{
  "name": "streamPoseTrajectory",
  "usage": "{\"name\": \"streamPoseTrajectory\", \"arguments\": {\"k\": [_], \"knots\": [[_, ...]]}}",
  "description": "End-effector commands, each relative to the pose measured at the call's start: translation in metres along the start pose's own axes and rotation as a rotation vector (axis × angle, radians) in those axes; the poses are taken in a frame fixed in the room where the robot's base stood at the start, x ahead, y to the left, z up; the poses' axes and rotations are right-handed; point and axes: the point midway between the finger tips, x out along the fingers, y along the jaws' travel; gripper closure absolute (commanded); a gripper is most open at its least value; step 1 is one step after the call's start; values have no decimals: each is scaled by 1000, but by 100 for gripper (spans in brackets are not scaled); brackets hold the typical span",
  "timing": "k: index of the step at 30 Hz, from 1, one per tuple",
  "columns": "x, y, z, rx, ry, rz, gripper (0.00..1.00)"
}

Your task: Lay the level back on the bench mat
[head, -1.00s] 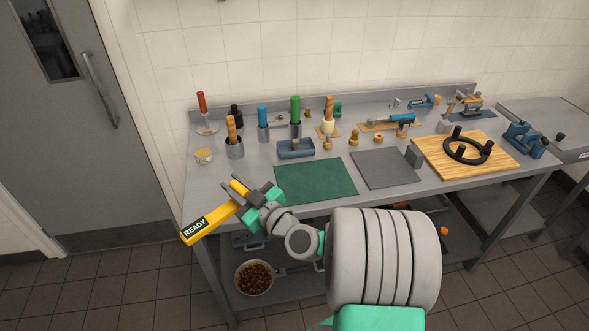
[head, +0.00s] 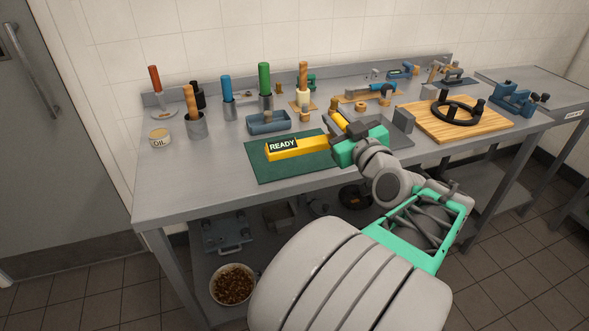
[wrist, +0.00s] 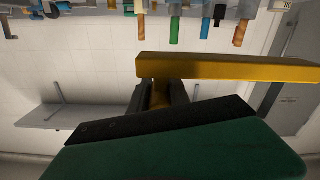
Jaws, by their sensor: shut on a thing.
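The level is a yellow bar (head: 310,147) with a dark READY label, over the green bench mat (head: 262,170) in the head view. My gripper (head: 346,130) is at the bar's right end, its dark fingers shut on the level. A yellow rounded part (head: 338,121) shows just behind the fingers. In the wrist view the level (wrist: 230,68) lies across the picture beyond the fingers (wrist: 161,95), and a yellow part shows between them. The level and my gripper hide part of the mat. I cannot tell whether the level touches the mat.
A blue tray (head: 268,124) stands behind the green mat. A wooden board (head: 475,130) with a black ring is at the right.

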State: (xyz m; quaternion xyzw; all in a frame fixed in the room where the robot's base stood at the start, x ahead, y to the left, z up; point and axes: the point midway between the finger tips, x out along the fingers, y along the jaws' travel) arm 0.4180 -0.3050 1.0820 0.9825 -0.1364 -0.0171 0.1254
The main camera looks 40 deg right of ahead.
Motion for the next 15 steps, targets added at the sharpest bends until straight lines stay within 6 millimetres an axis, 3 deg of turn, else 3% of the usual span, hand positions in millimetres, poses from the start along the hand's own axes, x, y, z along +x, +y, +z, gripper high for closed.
{"name": "streamPoseTrajectory", "arguments": {"k": [4,11,15], "knots": [[16,5,8,5,-5,6,100],[82,4,37,4,-6,3,100],[111,0,70,4,-7,6,100]]}}
